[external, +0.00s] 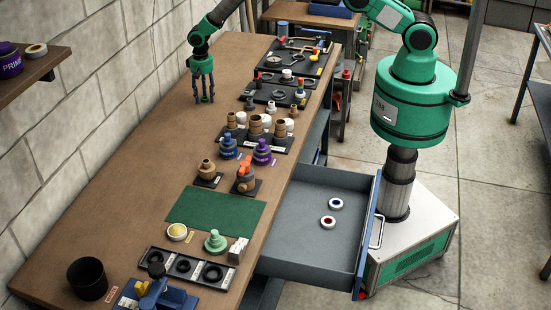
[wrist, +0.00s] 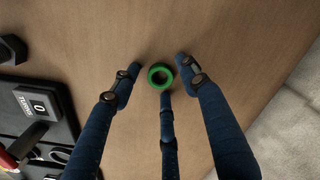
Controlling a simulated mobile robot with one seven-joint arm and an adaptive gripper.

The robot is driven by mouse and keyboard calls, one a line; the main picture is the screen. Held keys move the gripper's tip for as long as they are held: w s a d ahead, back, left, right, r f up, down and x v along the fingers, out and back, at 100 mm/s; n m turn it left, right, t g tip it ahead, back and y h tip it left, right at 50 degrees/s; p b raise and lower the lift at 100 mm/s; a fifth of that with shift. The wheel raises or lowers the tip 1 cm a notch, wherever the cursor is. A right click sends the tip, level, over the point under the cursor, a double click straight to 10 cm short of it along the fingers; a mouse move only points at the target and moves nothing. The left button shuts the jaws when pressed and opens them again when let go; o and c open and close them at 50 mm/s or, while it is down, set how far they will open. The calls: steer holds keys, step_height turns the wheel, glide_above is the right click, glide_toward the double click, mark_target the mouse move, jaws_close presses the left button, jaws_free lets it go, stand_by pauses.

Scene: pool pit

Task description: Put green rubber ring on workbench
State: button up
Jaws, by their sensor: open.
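The green rubber ring (wrist: 151,81) shows in the wrist view against the bare wooden workbench (external: 110,195). It appears to lie flat on the wood, with its hole facing up. My gripper (wrist: 157,80) is open above the bench, with two fingertips left and right of the ring and a third finger just below it in the picture. Gaps show between the ring and the two side fingers. In the external view my gripper (external: 203,99) points down near the far left part of the bench, and a small green spot shows between its fingertips.
Black tool trays (external: 282,94) lie right of my gripper. Several fittings and bottles stand nearer the camera, beyond a green mat (external: 215,217). An open drawer (external: 303,226) holds two small rings. The wall (external: 60,130) runs along the left edge. Wood around the ring is clear.

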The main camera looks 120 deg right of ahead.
steer(key=shift+r, duration=0.15)
step_height(320, 180, up, 12)
stand_by(0.7)
stand_by(0.4)
